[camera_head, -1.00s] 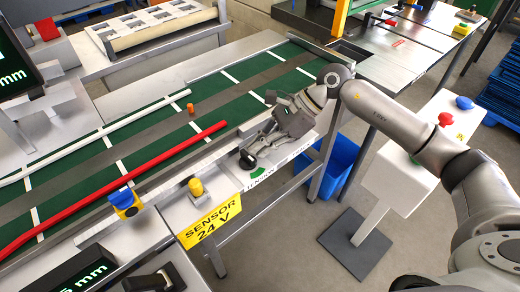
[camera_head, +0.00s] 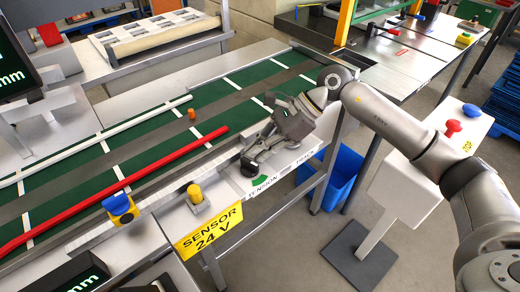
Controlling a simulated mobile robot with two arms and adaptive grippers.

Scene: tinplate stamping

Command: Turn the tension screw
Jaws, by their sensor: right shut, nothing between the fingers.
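The tension screw is not clearly visible; my right gripper covers the spot above the TENSION label (camera_head: 264,187) on the conveyor's front rail. My right gripper (camera_head: 250,168) is shut, with its dark fingertips low over the rail just behind that label. The fingers hold nothing that I can see. Whether they touch the screw is hidden. A green mark (camera_head: 258,181) shows beside the fingertips. My left gripper is not in the view.
The green conveyor belt (camera_head: 160,137) carries a small orange cylinder (camera_head: 192,114), with red (camera_head: 160,165) and white (camera_head: 130,122) rails along it. A yellow-topped sensor (camera_head: 195,193) and a blue-yellow block (camera_head: 121,207) stand left of my gripper. A button stand (camera_head: 412,190) is at the right.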

